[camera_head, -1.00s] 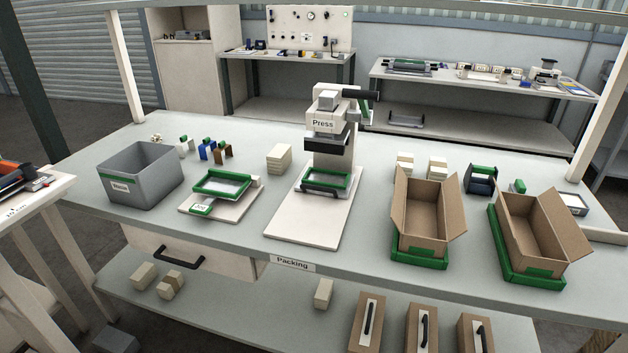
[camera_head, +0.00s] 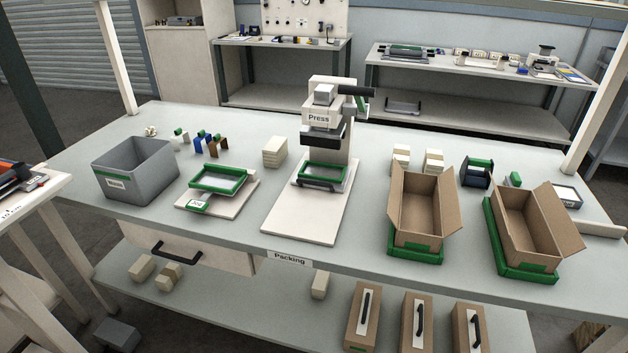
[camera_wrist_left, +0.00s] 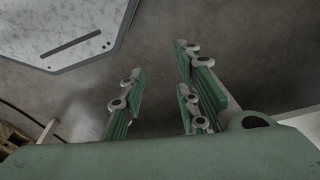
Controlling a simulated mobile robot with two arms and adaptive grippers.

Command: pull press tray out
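The press (camera_head: 322,115) stands upright on a white base board (camera_head: 298,225) in the middle of the table. The press tray (camera_head: 323,172), with a green rim and a dark handle bar at its front, sits low at the foot of the press, under its dark head. Neither gripper shows in the head view. In the left wrist view my left gripper (camera_wrist_left: 158,95) is open and empty, its green-padded fingers spread apart above grey floor. My right gripper is in no view.
A grey bin (camera_head: 136,172) and a green-rimmed tray on a board (camera_head: 217,179) stand left of the press. Cream blocks (camera_head: 275,152) sit between. Open cardboard boxes (camera_head: 422,215) in green trays stand to the right. The table front before the press is clear.

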